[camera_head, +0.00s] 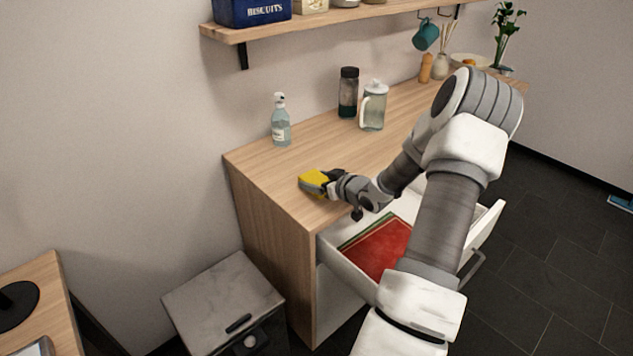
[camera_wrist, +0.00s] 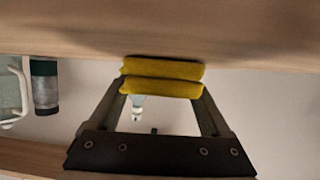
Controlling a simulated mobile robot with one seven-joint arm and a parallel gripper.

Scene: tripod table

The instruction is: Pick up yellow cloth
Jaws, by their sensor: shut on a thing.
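The yellow cloth (camera_head: 314,180) is at the end of my arm, at the near left part of the wooden counter (camera_head: 262,160) in the head view. In the wrist view the folded yellow cloth (camera_wrist: 162,78) spans the two fingertips. My gripper (camera_head: 328,181) is shut on the cloth, and its fingers also show in the wrist view (camera_wrist: 160,90). I cannot tell whether the cloth touches the counter top or is just above it.
An open drawer (camera_head: 345,262) with a red item (camera_head: 381,248) lies below my forearm. A soap bottle (camera_head: 281,124), a dark-lidded jar (camera_head: 348,95) and a glass pitcher (camera_head: 374,108) stand along the counter's back. A shelf (camera_head: 330,18) hangs above. A grey bin (camera_head: 222,290) stands at the left.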

